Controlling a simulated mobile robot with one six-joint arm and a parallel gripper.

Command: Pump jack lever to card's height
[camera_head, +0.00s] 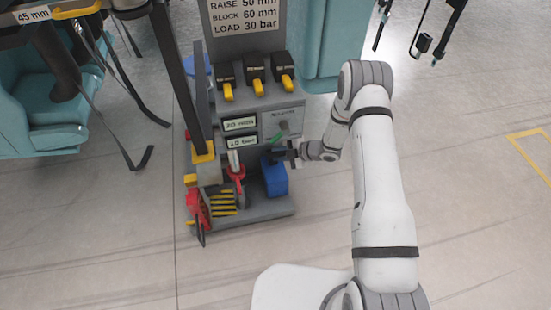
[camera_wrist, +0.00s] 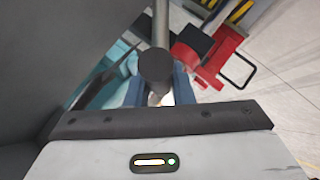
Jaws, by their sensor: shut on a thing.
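The card (camera_head: 246,14) at the top of the grey stand reads RAISE 50 mm, BLOCK 60 mm, LOAD 30 bar. Two small green readouts (camera_head: 240,124) sit lower on the stand; their figures are too small to read surely. My gripper (camera_head: 281,156) is at the stand's right side, above a blue box (camera_head: 275,180). In the wrist view my gripper (camera_wrist: 158,92) has its blue-padded fingers on either side of a round dark knob (camera_wrist: 155,66) on a grey rod, apparently the jack lever's end. It is shut on it. The fingertips are partly hidden behind the knob.
Three black switches with yellow toggles (camera_head: 256,87) line the panel. Red parts (camera_head: 195,205) and a striped block (camera_head: 222,203) stand at the base. Teal seats (camera_head: 48,112) and hanging straps are at the left. The floor (camera_head: 470,180) is clear on the right.

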